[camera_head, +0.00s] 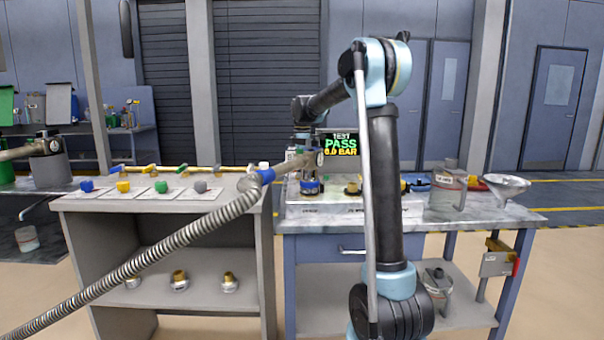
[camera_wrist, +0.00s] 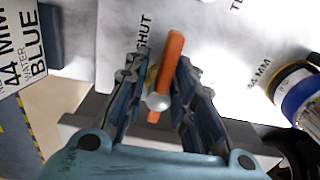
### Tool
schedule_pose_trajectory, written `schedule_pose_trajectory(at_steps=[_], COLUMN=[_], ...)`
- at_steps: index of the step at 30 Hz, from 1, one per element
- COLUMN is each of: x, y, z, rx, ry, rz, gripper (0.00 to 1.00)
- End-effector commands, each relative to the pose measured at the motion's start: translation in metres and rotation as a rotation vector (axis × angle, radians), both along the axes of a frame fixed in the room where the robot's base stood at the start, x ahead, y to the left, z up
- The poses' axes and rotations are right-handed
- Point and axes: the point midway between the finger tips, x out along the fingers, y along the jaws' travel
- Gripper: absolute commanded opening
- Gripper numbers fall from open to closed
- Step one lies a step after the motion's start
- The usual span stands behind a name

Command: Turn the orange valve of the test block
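The orange valve handle (camera_wrist: 174,58) shows in the wrist view as a bar with a round pale knob near its lower part. It lies on the pale plate of the test block (camera_wrist: 228,50), its upper end beside the printed word SHUT. My gripper (camera_wrist: 163,68) is open, with one finger on each side of the handle and gaps visible. In the head view the test block (camera_head: 350,210) stands on the bench below my wrist. The handle cannot be made out there. A screen (camera_head: 340,145) behind it reads TEST PASS 0.0 BAR.
A ribbed metal hose (camera_head: 160,250) runs in from the lower left to beside my wrist. A blue-ringed fitting (camera_wrist: 298,95) is right of my fingers. A jug (camera_head: 445,190) and funnel (camera_head: 506,184) stand at the bench's right. Coloured caps line the left bench (camera_head: 235,200).

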Motion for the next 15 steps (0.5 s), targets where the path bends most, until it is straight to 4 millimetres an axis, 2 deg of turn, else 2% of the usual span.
schedule_pose_trajectory(at_steps=[11, 15], x=[-0.0003, -0.0004], y=[0.0002, 0.0005], z=[0.0007, 0.009], rx=[0.001, 0.001], ry=[0.001, 0.001], rz=[0.0, 0.0], gripper=[0.36, 0.36])
